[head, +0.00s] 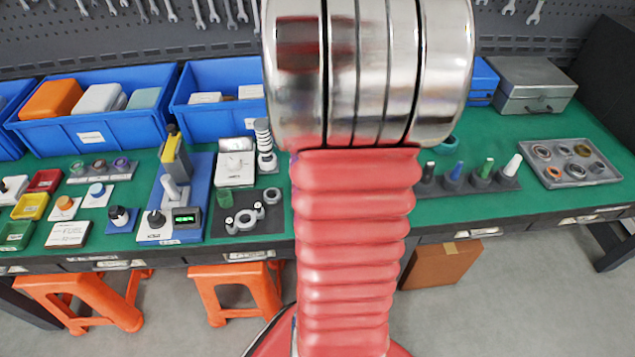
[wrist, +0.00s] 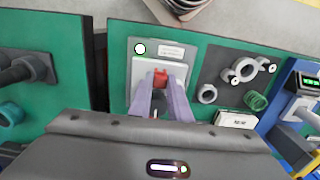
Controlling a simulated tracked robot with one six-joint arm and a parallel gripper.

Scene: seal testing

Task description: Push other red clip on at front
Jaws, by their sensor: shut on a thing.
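In the wrist view, my gripper (wrist: 160,86) has its two purple fingers close together around a small red clip (wrist: 160,74). The gripper is shut on the clip. The clip is over or against a pale grey panel (wrist: 174,70) with a round green light and a white label. I cannot tell whether the clip touches the panel. A dark part shows between the fingers below the clip and is mostly hidden. In the head view, my arm hides the gripper, the clip and the panel. No second red clip can be made out.
Beside the panel lies a dark mat (wrist: 208,75) with a grey flange (wrist: 246,69), a grey ring (wrist: 207,93) and a green coil (wrist: 255,101). In the head view, a blue tester (head: 184,218), bins and a parts tray (head: 556,183) stand on the green bench.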

